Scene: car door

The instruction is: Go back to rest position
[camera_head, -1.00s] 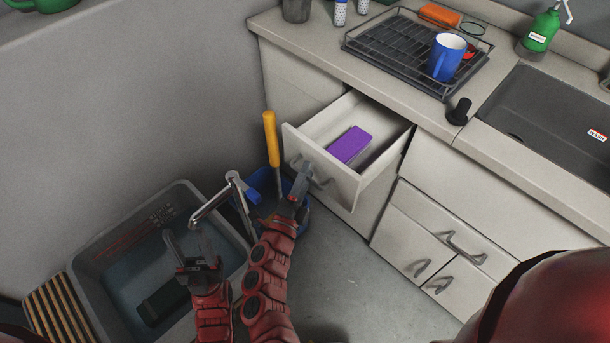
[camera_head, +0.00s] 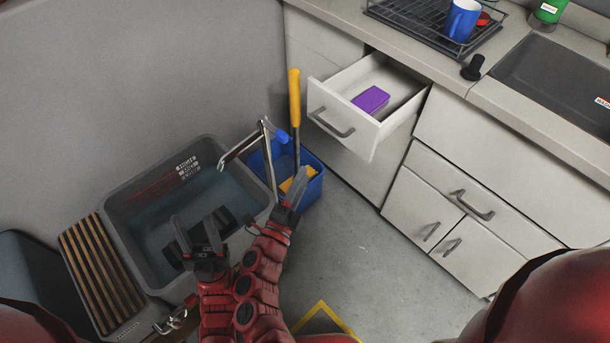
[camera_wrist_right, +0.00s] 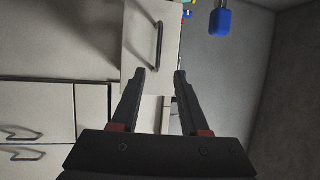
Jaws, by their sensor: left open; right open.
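My left gripper (camera_head: 199,238) is open and empty, in front of the grey utility sink in the head view. My right gripper (camera_head: 293,186) is just to its right, beside the blue bucket. The right wrist view shows my right gripper's two fingers (camera_wrist_right: 161,76) apart with nothing between them. The drawer (camera_head: 340,122) stands open, with a purple box (camera_head: 371,99) inside. The drawer's handle (camera_wrist_right: 158,46) is beyond the fingers in the right wrist view, and the gripper is clear of it.
The grey sink (camera_head: 122,202) has a tall faucet (camera_head: 268,150). A blue bucket (camera_head: 313,187) with a yellow-handled tool (camera_head: 294,97) stands by the drawer. Closed cabinets (camera_head: 430,205) line the right. The grey floor (camera_head: 385,265) in the middle is clear.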

